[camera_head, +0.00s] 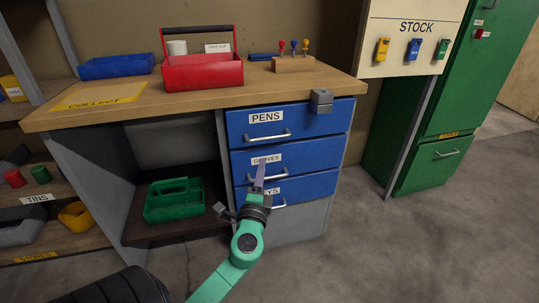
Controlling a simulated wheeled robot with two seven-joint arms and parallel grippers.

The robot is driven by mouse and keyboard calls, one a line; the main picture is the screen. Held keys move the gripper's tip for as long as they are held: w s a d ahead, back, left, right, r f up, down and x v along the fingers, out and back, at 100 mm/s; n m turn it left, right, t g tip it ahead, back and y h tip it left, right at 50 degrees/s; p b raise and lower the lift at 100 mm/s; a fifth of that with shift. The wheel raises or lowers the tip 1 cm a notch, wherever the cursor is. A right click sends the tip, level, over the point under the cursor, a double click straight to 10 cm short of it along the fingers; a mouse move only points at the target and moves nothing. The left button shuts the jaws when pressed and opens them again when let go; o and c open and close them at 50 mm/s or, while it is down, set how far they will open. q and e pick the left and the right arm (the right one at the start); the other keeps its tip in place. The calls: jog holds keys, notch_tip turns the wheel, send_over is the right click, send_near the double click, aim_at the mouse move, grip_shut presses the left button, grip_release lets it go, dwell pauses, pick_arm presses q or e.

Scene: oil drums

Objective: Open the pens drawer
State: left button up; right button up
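The pens drawer (318,122) is the top blue drawer under the right side of the workbench. It carries a white PENS label (266,117) and a light bar handle (267,136). Its front looks flush with the drawers below, so it appears shut. A small grey block-like fitting (321,101) sits at its upper right, by the bench edge. My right gripper is not in view.
The gloves drawer (315,155) and a lower drawer (315,186), its label partly hidden, sit beneath. A red tote (203,74), blue tray (116,66) and wooden tool block (293,64) stand on the workbench (190,95). A green cabinet (445,110) stands right. Floor at right is clear.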

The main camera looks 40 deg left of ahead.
aim_at(268, 138)
pick_arm(q)
jog(key=p+x, duration=0.1)
jog(key=x, duration=1.2)
jog(key=shift+w+a+r, duration=0.1)
jog(key=shift+w, duration=0.05)
jog(key=shift+w+a, duration=0.2)
jog(key=shift+w, duration=0.1)
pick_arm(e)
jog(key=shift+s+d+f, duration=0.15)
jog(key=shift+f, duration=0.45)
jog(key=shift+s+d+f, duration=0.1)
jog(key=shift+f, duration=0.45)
pick_arm(q)
jog(key=shift+c, duration=0.3)
grip_shut()
